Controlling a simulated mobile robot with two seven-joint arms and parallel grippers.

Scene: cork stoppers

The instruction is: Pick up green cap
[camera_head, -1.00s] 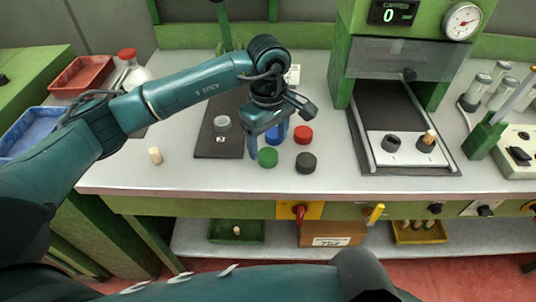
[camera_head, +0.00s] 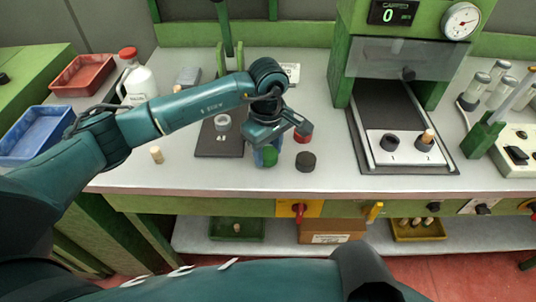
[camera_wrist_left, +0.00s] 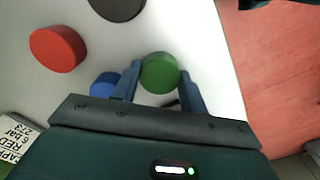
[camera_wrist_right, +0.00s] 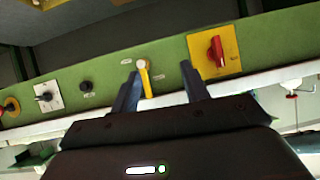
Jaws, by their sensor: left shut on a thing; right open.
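The green cap (camera_wrist_left: 159,72) sits between the two fingers of my left gripper (camera_wrist_left: 160,88) in the left wrist view. The fingers are closed against its sides. In the head view the left gripper (camera_head: 267,158) reaches down over the white bench, and the green cap (camera_head: 270,156) shows partly behind a finger. I cannot tell whether the cap is clear of the bench surface. My right gripper (camera_wrist_right: 165,90) is open and empty in its wrist view, facing the bench's green front panel.
A red cap (camera_wrist_left: 58,49), a blue cap (camera_wrist_left: 104,85) and a black cap (camera_head: 306,161) are close around the green one. A cork (camera_head: 156,155) stands to the left. A dark mat (camera_head: 207,150) lies beside the gripper. The bench's front edge is near.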

